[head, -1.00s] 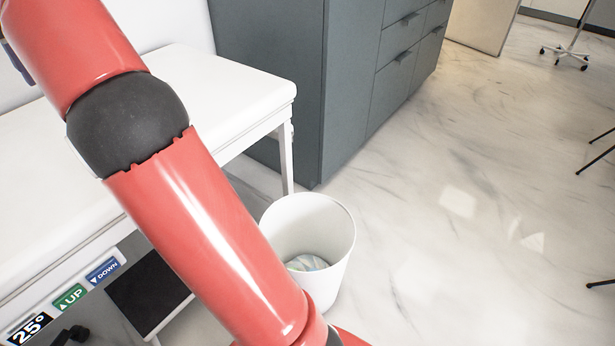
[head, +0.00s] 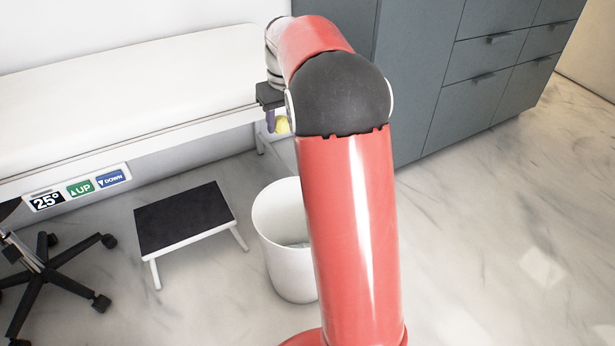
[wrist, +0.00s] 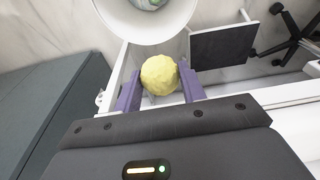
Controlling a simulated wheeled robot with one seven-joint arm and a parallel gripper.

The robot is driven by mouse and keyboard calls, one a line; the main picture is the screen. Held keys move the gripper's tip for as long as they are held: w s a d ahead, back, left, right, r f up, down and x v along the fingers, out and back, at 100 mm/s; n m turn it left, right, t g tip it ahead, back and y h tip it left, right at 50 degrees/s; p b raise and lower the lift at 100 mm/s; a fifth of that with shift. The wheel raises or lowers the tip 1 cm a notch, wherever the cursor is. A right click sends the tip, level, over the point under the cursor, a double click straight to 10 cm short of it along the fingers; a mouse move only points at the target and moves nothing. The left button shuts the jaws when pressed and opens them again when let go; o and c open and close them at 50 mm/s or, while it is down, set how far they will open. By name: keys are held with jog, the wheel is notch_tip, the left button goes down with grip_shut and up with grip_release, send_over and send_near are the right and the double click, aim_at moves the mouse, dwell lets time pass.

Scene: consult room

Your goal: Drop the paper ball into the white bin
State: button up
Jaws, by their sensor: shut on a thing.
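The paper ball (wrist: 160,75) is yellow and crumpled. My gripper (wrist: 160,90) is shut on it, with the ball between its two purple fingers in the wrist view. In the head view the ball (head: 282,125) shows beside the gripper (head: 275,121), partly hidden by my red arm. The white bin (head: 283,240) stands on the floor, lower in the head view than the ball, its right side hidden by my arm. Its rim (wrist: 122,32) shows at the top of the wrist view, beyond the ball. Some light-coloured contents lie inside the bin.
A white exam bed (head: 130,95) runs along the left, its edge close to my gripper. A black-topped step stool (head: 185,215) stands left of the bin. A wheeled chair base (head: 50,270) is at far left. Grey cabinets (head: 450,90) stand behind. Floor at right is clear.

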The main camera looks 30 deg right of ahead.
jog(key=s+d+f+b, duration=0.1)
jog(key=s+f+b, duration=0.1)
jog(key=f, duration=0.8)
jog(key=s+d+f+b, duration=0.2)
jog(key=s+f+b, duration=0.1)
jog(key=f, duration=0.7)
jog(key=shift+s+d+b, duration=0.2)
jog(key=shift+d+b, duration=0.1)
jog(key=shift+b, duration=0.25)
jog(key=o, duration=1)
jog(key=r, duration=0.2)
jog(key=r+p, duration=0.1)
jog(key=r, duration=0.2)
jog(key=s+r, duration=0.1)
jog(key=r, duration=0.1)
jog(key=shift+s+r, duration=0.1)
jog(key=shift+r, duration=0.25)
